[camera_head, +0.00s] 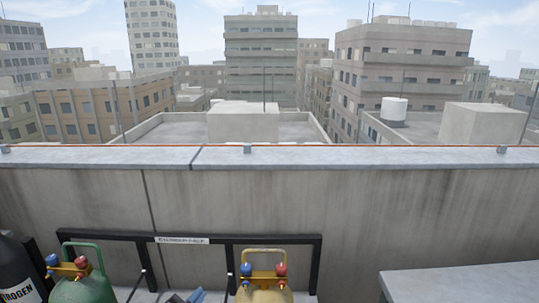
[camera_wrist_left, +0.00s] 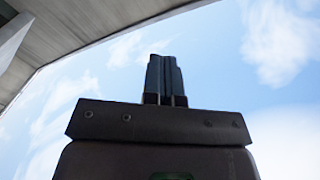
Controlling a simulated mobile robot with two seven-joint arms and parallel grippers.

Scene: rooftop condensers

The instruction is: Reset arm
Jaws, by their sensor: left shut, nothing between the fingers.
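My left gripper (camera_wrist_left: 164,75) shows in the left wrist view, with its two dark fingers side by side and touching. It is shut and empty, with sky behind the fingertips. In the head view I cannot make it out clearly; a small blue and dark shape at the bottom edge, between the two cylinders, is too cut off to name. My right gripper is in neither view.
A green cylinder (camera_head: 84,290) and a yellow cylinder (camera_head: 264,294) with gauge valves stand before a black rack (camera_head: 271,239). A dark nitrogen cylinder (camera_head: 14,265) is at left. A grey surface (camera_head: 470,284) is at right. A concrete parapet (camera_head: 330,200) runs behind.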

